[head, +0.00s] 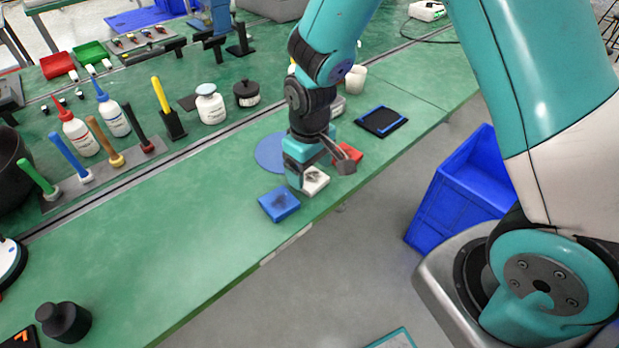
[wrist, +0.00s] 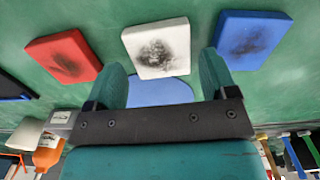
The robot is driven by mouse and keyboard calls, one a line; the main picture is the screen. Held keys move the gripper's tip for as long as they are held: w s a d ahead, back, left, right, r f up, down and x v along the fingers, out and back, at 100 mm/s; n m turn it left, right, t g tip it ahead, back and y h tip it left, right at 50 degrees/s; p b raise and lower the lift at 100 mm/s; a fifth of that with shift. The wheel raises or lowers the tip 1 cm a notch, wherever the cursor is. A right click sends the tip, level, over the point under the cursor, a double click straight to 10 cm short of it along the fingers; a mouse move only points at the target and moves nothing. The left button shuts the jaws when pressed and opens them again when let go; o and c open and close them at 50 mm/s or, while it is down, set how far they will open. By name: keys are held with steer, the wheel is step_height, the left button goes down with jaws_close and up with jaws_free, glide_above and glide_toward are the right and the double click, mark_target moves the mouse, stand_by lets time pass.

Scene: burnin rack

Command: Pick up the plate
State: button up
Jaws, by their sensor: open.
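A flat, round blue plate (head: 268,153) lies on the green bench in the head view, partly hidden behind my gripper. Part of it also shows between my fingers in the wrist view (wrist: 160,92). My gripper (head: 318,174) points down, open, over the row of square blocks by the bench's front edge. In the wrist view my fingertips (wrist: 163,60) are apart with nothing held between them. A white block with a dark smudge (wrist: 157,48) lies just beyond the fingertips. I cannot tell the exact height of the fingertips.
A red block (wrist: 65,56) and a blue block (wrist: 251,40) lie either side of the white one. A black tray with blue edges (head: 381,121) is to the right. Bottles and colored-handled tools stand behind. A blue crate (head: 443,205) is off the bench.

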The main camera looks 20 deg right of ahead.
step_height(320, 180, down, 2)
steer(key=shift+f, duration=0.1)
steer(key=c, duration=0.7)
